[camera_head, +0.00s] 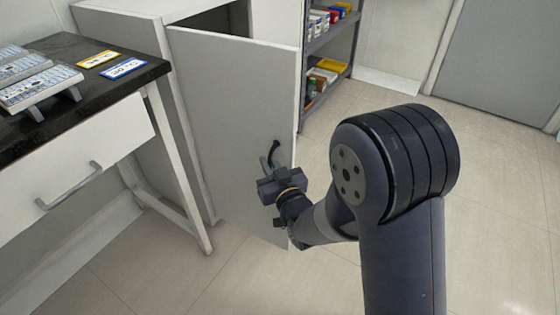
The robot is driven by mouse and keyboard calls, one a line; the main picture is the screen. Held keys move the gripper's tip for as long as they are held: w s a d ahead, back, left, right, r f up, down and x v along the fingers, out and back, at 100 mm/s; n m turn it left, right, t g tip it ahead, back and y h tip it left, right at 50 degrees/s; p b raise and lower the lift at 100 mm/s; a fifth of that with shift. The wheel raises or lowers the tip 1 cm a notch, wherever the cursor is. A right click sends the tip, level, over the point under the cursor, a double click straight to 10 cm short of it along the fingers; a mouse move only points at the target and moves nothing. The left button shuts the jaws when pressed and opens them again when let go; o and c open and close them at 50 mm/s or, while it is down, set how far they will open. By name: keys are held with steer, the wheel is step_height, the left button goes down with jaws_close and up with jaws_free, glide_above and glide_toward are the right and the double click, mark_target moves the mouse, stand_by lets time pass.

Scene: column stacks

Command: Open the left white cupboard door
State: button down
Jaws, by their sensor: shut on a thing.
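The white cupboard door (222,110) stands in the middle left of the head view. It is swung partly open, and a dark gap (225,19) shows above its top edge. A dark curved handle (275,150) sits near the door's right edge. My gripper (270,167) is at this handle and shut on it. The gripper body hides the handle's lower part. The cupboard's inside is mostly hidden behind the door.
A dark-topped bench (118,85) with a white drawer (70,150) and keyboard-like devices stands at the left, close to the door. A grey shelf (345,45) with boxes stands behind. The floor (500,200) at right is clear.

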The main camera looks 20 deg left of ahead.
steer(key=shift+s+a+r+m+t+h, duration=0.1)
steer(key=shift+s+a+m+t+h, duration=0.2)
steer(key=shift+s, duration=0.35)
steer(key=shift+s+a+m+t+h, duration=0.1)
steer(key=shift+s+a+t+h, duration=0.1)
steer(key=shift+s+a+h, duration=0.3)
steer(key=shift+s+d, duration=0.15)
steer(key=c, duration=1.6)
jaws_free()
steer(key=shift+o, duration=0.2)
steer(key=p+v, duration=0.1)
steer(key=v, duration=0.9)
steer(key=shift+s+d+p, duration=0.2)
steer(key=shift+d+p, duration=0.1)
steer(key=shift+d, duration=0.05)
